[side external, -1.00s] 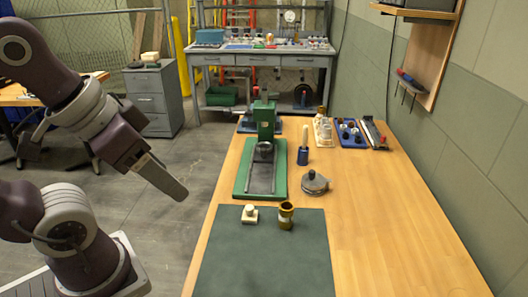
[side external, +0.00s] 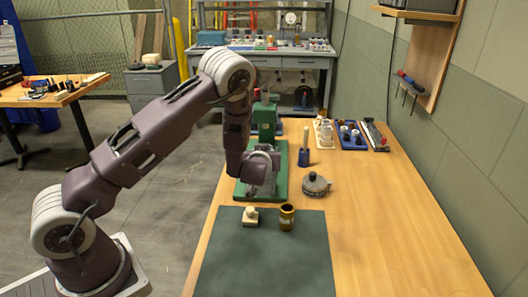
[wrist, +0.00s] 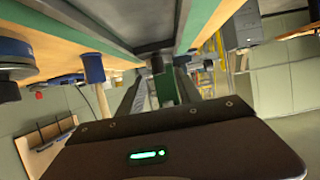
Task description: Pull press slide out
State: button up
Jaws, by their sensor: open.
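The green press (side external: 264,116) stands upright on its green base plate (side external: 281,186) at the left edge of the wooden bench. My gripper (side external: 262,188) is over the front part of that plate, fingers low, and hides most of the grey press slide in the side view. In the wrist view my gripper (wrist: 162,88) is open, with a finger on either side and nothing clearly between them. A grey strip, apparently the slide (wrist: 152,22), runs at the top there, with a small dark piece near its end. I cannot tell whether the fingers touch it.
A dark green mat (side external: 262,262) in front holds a cream knob piece (side external: 250,217) and a brass cup (side external: 287,217). A round grey lidded part (side external: 315,184) and a blue-based tool (side external: 304,150) stand right of the press.

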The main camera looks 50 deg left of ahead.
jog(key=x, duration=0.4)
jog(key=shift+w+a+f, duration=0.2)
jog(key=shift+w+a, duration=0.05)
jog(key=shift+w, duration=0.05)
grip_shut()
dwell(1.1)
